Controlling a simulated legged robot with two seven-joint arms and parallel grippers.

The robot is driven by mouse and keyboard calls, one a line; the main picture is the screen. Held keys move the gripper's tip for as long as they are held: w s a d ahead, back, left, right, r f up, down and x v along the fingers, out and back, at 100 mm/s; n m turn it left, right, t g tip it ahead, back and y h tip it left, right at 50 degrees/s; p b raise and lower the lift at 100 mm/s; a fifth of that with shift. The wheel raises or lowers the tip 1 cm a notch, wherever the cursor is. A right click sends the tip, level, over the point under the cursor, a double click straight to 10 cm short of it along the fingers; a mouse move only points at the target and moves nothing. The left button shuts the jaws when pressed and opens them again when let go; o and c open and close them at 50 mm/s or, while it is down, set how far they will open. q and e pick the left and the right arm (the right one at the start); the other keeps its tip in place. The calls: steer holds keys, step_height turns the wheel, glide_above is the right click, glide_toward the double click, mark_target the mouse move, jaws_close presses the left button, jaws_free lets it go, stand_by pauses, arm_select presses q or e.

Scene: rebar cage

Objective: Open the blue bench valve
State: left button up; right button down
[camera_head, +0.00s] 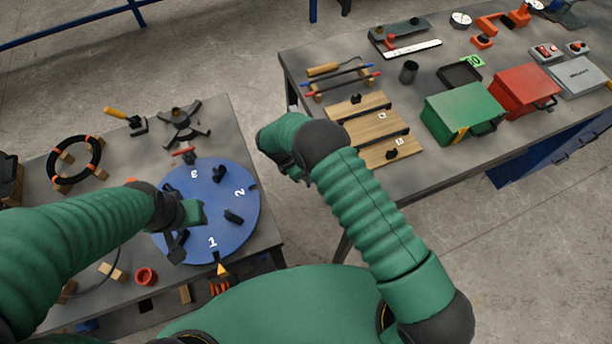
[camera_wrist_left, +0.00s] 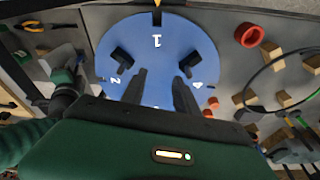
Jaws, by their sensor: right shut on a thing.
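A blue round disc (camera_head: 225,235) marked with numbers lies on the left bench; it is the only blue bench fixture I make out, and I cannot tell whether it is the valve. Black blocks stand on it. My left gripper (camera_wrist_left: 159,88) is over the disc (camera_wrist_left: 205,40), its two dark fingers apart and nothing seen between them. In the head view, its hand mostly hides its fingers. My right gripper (camera_head: 297,170) is off the right side of the left bench, between the two benches. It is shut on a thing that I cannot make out.
On the left bench are a black spoked fixture (camera_head: 183,120), a black ring (camera_head: 75,160) on wooden blocks and a red ring (camera_head: 146,277). The right bench holds wooden boards (camera_head: 360,118), a green box (camera_head: 462,112) and a red box (camera_head: 523,90). A floor gap separates the benches.

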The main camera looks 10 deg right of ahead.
arm_select(q)
steer(key=x, duration=0.1)
steer(key=b+x, duration=0.1)
steer(key=shift+s+f, duration=0.25)
steer(key=shift+f, duration=0.15)
steer(key=shift+f+b, duration=0.35)
steer(key=shift+b, duration=0.2)
steer(key=shift+f, duration=0.1)
steer(key=shift+a, duration=0.1)
arm_select(e)
steer(key=shift+r+g, duration=0.2)
steer(key=shift+g, duration=0.4)
steer(key=c, duration=1.4)
jaws_free()
steer(key=shift+f, duration=0.1)
steer(key=shift+o, duration=0.2)
arm_select(q)
steer(key=shift+f+b, duration=0.35)
steer(key=shift+b, duration=0.05)
arm_select(e)
steer(key=v, duration=1.6)
steer(key=shift+w+a+r, duration=0.2)
steer(key=shift+a, duration=0.25)
arm_select(q)
steer(key=shift+c, duration=0.3)
